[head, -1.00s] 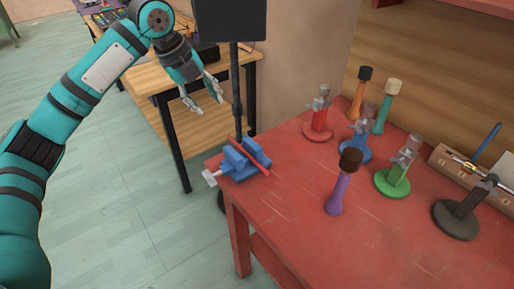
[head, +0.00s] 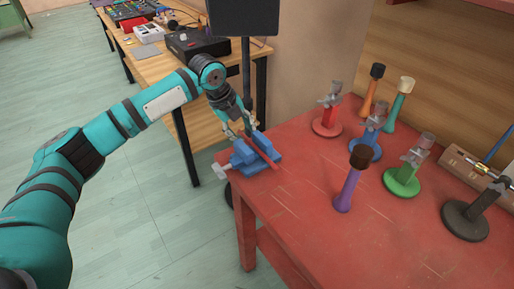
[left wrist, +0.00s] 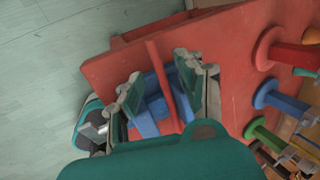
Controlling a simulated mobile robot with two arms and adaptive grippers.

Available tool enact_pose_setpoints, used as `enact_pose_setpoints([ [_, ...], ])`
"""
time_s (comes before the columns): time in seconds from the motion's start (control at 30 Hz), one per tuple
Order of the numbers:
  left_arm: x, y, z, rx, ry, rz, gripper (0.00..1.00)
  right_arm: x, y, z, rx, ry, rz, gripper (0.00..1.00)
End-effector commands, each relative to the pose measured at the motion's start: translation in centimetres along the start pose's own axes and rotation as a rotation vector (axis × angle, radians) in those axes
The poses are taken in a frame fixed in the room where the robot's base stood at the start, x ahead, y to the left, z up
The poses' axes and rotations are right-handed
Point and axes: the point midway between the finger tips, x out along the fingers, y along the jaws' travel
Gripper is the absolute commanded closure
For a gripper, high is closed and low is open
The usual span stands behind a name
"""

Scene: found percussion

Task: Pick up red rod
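The red rod (left wrist: 157,68) lies across the blue vise (head: 252,158) at the near-left corner of the red table. In the head view the rod (head: 264,149) is partly hidden by my gripper. My left gripper (head: 240,132) is over the vise, pointing down. In the left wrist view my left gripper (left wrist: 158,90) is open, with one finger on each side of the rod and vise (left wrist: 152,122). I cannot tell whether a finger touches the rod. My right gripper is not in view.
On the red table (head: 330,240) stand a purple mallet (head: 347,190) and red (head: 327,122), blue (head: 366,147), green (head: 404,178) and black (head: 466,216) stands. A black panel on a pole (head: 244,18) rises behind my gripper. A wooden table (head: 190,85) is at the back.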

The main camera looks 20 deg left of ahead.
Motion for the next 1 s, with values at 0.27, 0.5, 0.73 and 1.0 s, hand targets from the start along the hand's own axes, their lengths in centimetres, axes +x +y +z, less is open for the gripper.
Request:
enact_pose_setpoints([
  [0.27, 1.31, 0.06, 0.01, 0.000, 0.000, 0.000, 0.62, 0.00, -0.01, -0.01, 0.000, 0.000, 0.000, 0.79],
  [0.5, 1.26, 0.07, 0.01, 0.000, 0.000, 0.000, 0.62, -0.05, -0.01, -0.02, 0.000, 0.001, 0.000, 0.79],
  [0.73, 1.32, 0.08, 0.02, 0.000, 0.000, 0.000, 0.62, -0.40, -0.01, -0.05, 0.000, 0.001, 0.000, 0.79],
  [1.0, 1.53, 0.18, 0.01, 0.000, 0.000, 0.001, 0.62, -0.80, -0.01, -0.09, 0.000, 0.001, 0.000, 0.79],
])
